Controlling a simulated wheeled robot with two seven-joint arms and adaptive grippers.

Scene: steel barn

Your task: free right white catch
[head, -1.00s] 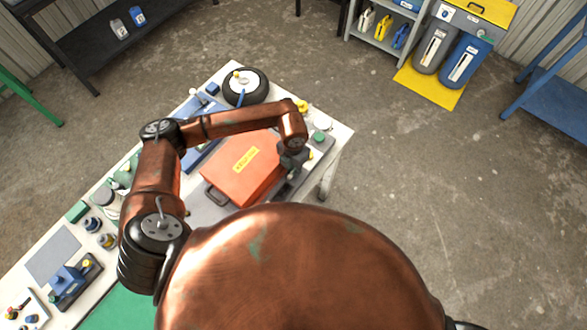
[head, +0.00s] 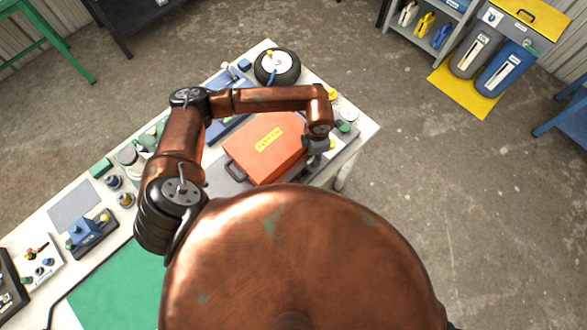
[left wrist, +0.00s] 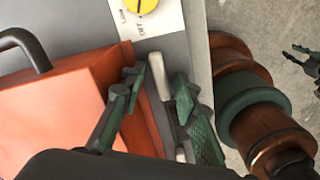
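An orange case (head: 265,148) with a yellow label and dark handle lies shut on the bench. My left gripper (head: 316,150) is at its right side in the head view. In the left wrist view the case (left wrist: 50,115) is at left, and the left gripper's green-padded fingers (left wrist: 157,95) are apart. A pale, white-grey catch (left wrist: 158,77) stands between them at the case's edge; I cannot tell whether they touch it. My right gripper (left wrist: 304,66) shows at the right edge of the left wrist view, its dark fingers apart, empty over the floor.
A white plate with a yellow knob (left wrist: 140,5) lies just beyond the catch. Small parts line the bench's left side. My copper right arm is close beside the left gripper. Floor right of the bench is clear.

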